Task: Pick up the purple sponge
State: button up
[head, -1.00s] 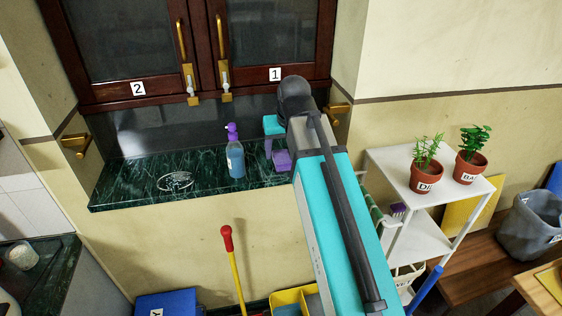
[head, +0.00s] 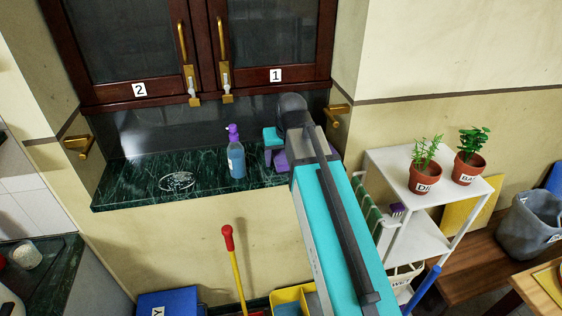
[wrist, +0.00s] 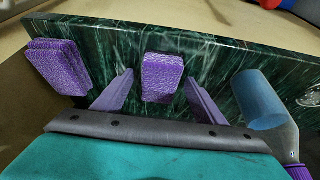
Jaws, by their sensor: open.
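A purple sponge (wrist: 163,78) lies on the dark green marble counter (wrist: 215,57) in the wrist view. My gripper (wrist: 157,76) is open, with one purple finger on each side of this sponge and visible gaps between. A second purple, layered sponge or stack (wrist: 58,66) lies to the left, outside the fingers. In the head view my gripper's teal body (head: 271,136) is low over the right part of the counter, partly behind my arm. Purple shows beneath it, but I cannot tell finger from sponge there.
A blue bottle with a purple top (head: 236,158) stands left of my gripper; it also shows in the wrist view (wrist: 262,100). A clear dish (head: 177,181) lies farther left. Wooden cabinets (head: 125,45) hang above. A white shelf (head: 420,235) with potted plants stands at right.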

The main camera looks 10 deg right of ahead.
dwell(0.4)
jog(key=c, duration=1.1)
jog(key=shift+r, duration=0.1)
